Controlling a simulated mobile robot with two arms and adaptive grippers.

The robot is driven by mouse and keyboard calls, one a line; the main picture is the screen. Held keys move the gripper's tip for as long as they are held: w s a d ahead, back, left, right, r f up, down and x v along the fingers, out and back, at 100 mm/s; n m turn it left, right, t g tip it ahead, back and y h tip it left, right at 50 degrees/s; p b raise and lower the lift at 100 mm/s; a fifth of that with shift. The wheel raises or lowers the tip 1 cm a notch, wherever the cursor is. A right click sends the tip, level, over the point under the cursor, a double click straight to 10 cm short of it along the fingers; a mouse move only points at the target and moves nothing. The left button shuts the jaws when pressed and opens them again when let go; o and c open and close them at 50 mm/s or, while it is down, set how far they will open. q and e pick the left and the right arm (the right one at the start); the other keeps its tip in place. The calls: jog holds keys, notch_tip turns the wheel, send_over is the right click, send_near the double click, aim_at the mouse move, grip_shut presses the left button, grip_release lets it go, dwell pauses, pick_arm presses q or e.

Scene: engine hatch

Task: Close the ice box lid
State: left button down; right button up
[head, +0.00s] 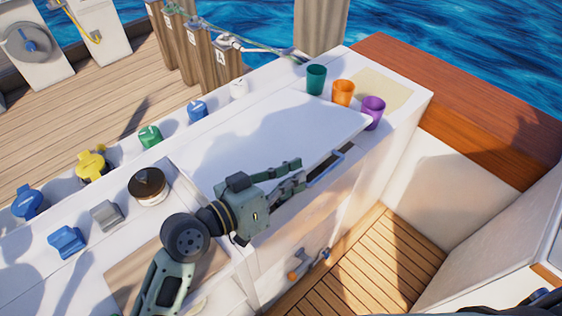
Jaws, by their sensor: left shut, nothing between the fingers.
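The white ice box lid (275,130) lies over the counter at a shallow tilt, with its front edge raised a little. A dark gap (330,168) shows under the front edge, near the right end. My left gripper (299,174) is shut and empty at the lid's front edge. Its fingers point right along that edge; whether they touch the lid I cannot tell. The gripper and wrist hide part of the front edge and gap. My right gripper is not in view.
Green (316,79), orange (343,92) and purple (373,112) cups stand behind the lid's right end. A round dark-topped jar (148,187) and several colored fittings stand on the left counter. Slatted wooden floor (365,262) lies open at lower right.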

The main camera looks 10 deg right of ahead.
pick_arm(q)
jog(key=shift+m, duration=0.5)
jog(key=shift+s+d+f+b, duration=0.2)
jog(key=shift+f+b, duration=0.15)
jog(key=shift+f, duration=0.35)
jog(key=shift+s+d+f+b, duration=0.15)
jog(key=shift+f+b, duration=0.2)
jog(key=shift+f, duration=0.3)
jog(key=shift+s+d+f+b, duration=0.1)
jog(key=shift+s+f+b, duration=0.2)
jog(key=shift+f, duration=0.4)
jog(key=shift+w, duration=0.1)
